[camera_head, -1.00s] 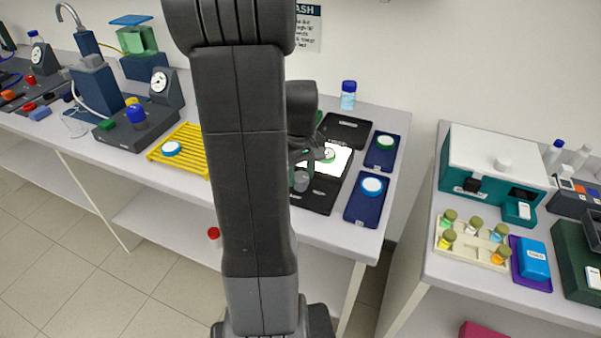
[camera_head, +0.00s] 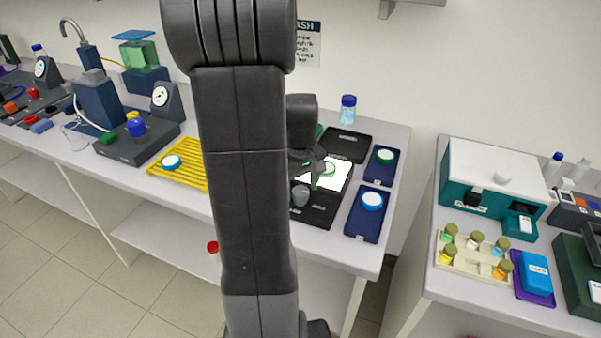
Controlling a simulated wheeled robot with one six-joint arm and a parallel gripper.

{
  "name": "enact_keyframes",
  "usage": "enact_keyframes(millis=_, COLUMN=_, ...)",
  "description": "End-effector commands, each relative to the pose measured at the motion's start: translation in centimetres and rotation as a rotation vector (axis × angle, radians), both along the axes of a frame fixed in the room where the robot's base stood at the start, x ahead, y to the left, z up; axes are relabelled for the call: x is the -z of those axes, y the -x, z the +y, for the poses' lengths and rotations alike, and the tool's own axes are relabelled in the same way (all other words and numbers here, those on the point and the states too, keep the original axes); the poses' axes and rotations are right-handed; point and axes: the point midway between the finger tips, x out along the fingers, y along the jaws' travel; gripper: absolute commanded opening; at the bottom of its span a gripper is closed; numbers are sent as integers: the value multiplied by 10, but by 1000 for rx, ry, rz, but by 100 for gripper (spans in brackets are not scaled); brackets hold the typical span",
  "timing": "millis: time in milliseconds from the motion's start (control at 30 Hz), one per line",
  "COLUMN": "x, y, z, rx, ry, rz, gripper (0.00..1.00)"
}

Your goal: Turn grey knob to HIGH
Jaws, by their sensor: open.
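The grey knob (camera_head: 300,195) shows as a small rounded grey shape on the black panel (camera_head: 318,212) at the near end of the lit station. Its pointer and any HIGH marking are too small to read. My gripper (camera_head: 314,182) is open, above the station and just up and right of the knob in the picture. A thin green finger shows, apart from the knob as far as I can tell. My own arm hides the left side of the station and part of the gripper.
A white lit plate (camera_head: 341,174) bears a green-rimmed disc. Blue trays with a green-rimmed disc (camera_head: 385,156) and a blue-rimmed disc (camera_head: 372,201) lie right. A blue-capped bottle (camera_head: 348,109) stands behind. A yellow rack (camera_head: 186,178) lies left of my arm.

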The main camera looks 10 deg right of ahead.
Motion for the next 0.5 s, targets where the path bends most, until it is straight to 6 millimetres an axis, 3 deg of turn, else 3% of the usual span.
enact_keyframes(millis=500, x=-104, y=-1, z=0, rx=0, ry=1, rz=-6, gripper=61)
